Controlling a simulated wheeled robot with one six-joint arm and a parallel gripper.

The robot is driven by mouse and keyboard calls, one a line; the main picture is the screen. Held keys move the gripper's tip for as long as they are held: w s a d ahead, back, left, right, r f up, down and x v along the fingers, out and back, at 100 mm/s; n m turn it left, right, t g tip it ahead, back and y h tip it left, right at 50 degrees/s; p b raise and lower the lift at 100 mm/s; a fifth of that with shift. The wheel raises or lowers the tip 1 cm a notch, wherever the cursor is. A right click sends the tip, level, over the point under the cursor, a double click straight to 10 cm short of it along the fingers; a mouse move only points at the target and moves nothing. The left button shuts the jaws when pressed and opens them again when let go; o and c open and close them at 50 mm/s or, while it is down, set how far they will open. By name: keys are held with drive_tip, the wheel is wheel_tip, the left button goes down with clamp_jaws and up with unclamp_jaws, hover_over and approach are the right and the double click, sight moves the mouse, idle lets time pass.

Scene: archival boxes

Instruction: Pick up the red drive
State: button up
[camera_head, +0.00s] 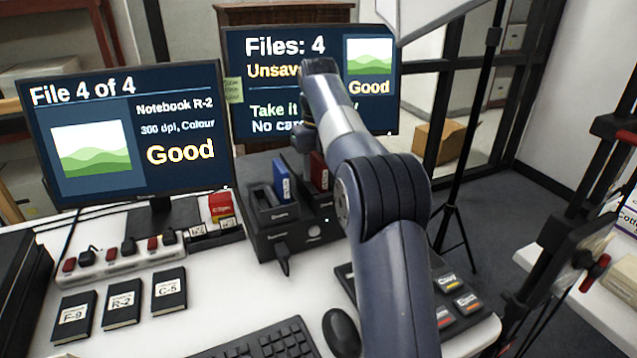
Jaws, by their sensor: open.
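The red drive (319,172) stands upright in the right bay of a black dock (285,240) on the white desk. A blue drive (282,178) stands upright in the dock's left bay. My gripper (304,150) is above the dock, close to the top of the red drive. It is open, but it is small and partly hidden by my arm, so its fingertips are hard to make out. I cannot tell whether it touches the drive. My arm also covers the dock's right side.
Two monitors (125,135) stand behind the desk objects. A power strip (120,262), a red clips box (221,207), labelled black notebooks (122,304), a keyboard (262,342) and a mouse (341,332) surround the dock. A black tray with cards (467,303) lies right of my arm.

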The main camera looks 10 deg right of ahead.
clamp_jaws()
idle(0.4)
drive_tip(key=shift+r, duration=0.1)
